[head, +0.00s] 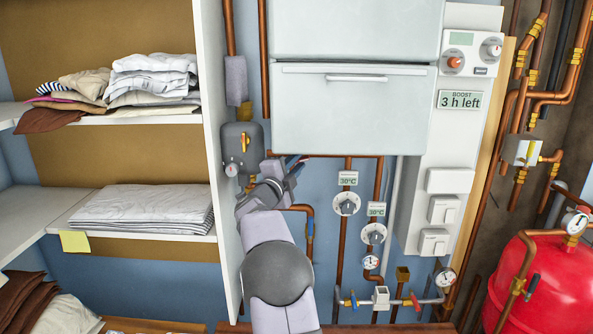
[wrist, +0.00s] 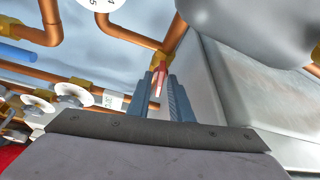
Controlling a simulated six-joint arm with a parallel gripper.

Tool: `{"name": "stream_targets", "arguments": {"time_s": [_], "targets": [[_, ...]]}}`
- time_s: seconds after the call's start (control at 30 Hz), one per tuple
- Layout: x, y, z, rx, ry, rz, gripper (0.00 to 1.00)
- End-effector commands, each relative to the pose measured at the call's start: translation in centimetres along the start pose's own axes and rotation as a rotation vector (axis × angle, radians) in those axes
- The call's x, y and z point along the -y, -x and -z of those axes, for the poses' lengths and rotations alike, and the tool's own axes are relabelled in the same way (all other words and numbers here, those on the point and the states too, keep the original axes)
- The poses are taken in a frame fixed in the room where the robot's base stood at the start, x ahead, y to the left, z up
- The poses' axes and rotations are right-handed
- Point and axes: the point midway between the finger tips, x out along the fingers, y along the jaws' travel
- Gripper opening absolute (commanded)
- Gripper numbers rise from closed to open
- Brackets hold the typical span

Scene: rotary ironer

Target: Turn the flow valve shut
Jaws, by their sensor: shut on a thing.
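In the wrist view, a red valve lever (wrist: 158,82) sits between the two fingers of my gripper (wrist: 159,98). It comes off a brass valve body (wrist: 161,57) on a copper pipe. My gripper is shut on this lever. No label marks it as the flow valve. In the head view, my gripper (head: 297,165) is below the white cabinet, right of the grey pump unit (head: 242,142). There the fingers hide most of the red lever. How far the valve is turned cannot be told.
A blue-handled valve (head: 310,228) hangs on a pipe below my gripper. Two round dials (head: 346,203) are to the right. A manifold with blue (head: 354,299) and red (head: 415,302) levers is lower. A shelf wall (head: 222,180) stands close on the left; a white cabinet (head: 350,108) is above.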

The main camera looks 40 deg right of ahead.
Motion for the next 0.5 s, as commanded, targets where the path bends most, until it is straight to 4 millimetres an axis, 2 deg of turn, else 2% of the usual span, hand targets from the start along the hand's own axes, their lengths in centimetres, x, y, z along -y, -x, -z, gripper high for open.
{"name": "stream_targets", "arguments": {"time_s": [0.03, 0.5], "targets": [[-0.70, 0.05, -0.10, -0.001, 0.037, 0.016, 0.00], [-1.07, 0.01, 0.04, -0.002, 0.448, 0.187, 0.00]]}}
